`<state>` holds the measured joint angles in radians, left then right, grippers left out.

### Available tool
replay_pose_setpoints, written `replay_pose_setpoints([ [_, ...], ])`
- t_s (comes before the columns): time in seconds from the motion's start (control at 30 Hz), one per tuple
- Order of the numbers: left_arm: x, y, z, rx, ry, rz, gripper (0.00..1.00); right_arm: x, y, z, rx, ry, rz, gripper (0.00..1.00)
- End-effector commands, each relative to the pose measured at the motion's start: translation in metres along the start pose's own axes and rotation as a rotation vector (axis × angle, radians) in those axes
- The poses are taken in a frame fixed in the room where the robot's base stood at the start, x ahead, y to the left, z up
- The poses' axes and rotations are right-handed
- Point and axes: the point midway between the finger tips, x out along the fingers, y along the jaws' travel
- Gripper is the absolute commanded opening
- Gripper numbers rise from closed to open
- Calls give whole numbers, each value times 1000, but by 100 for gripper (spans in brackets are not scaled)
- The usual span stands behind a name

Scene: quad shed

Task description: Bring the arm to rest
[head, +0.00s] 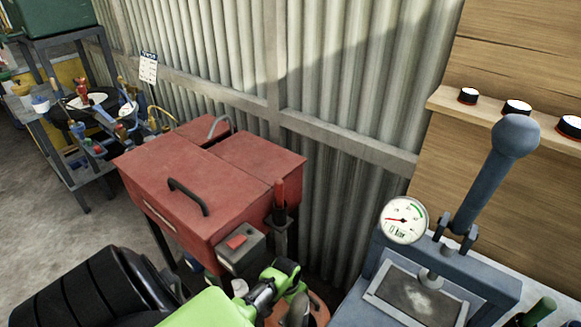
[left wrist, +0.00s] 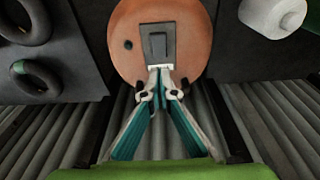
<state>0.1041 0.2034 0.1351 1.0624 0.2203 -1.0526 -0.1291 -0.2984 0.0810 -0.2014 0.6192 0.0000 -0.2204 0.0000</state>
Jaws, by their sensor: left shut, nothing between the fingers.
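My left gripper (left wrist: 160,72) shows in the left wrist view. Its two teal-sided fingers meet at the tips, shut with nothing between them. Beyond the tips is a round orange thing (left wrist: 126,72) with a grey rectangular plate (left wrist: 158,42); I cannot tell whether the fingers touch it. In the head view, part of my green arm (head: 212,308) comes in at the bottom middle; its fingertips cannot be made out there. My right gripper is in neither view.
A red lidded box (head: 190,170) stands against the corrugated wall. Black tyres (head: 85,290) are at lower left. A blue-grey press with a lever (head: 490,180) and gauge (head: 403,220) stands at right. A cluttered cart (head: 75,180) is further left. Bare floor lies at left.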

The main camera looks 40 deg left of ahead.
Motion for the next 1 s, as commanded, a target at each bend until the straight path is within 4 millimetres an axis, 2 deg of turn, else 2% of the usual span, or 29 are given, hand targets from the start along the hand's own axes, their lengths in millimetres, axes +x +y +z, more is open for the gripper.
replay_pose_setpoints([
  [0.03, -8, 0, -1, 0, 0, 0, 0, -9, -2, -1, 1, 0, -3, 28],
  [0.13, -12, 0, -2, 0, 0, 0, 0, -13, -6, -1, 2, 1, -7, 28],
  [0.73, -8, 0, 2, 1, -3, -1, 0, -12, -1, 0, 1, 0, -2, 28],
  [0.87, 12, 6, 30, 20, -18, -14, 0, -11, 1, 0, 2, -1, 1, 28],
  [0.97, 39, 15, 76, 56, -35, -32, 0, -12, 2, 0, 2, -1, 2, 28],
  [1.0, 51, 20, 99, 74, -42, -39, 0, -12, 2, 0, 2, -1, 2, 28],
])
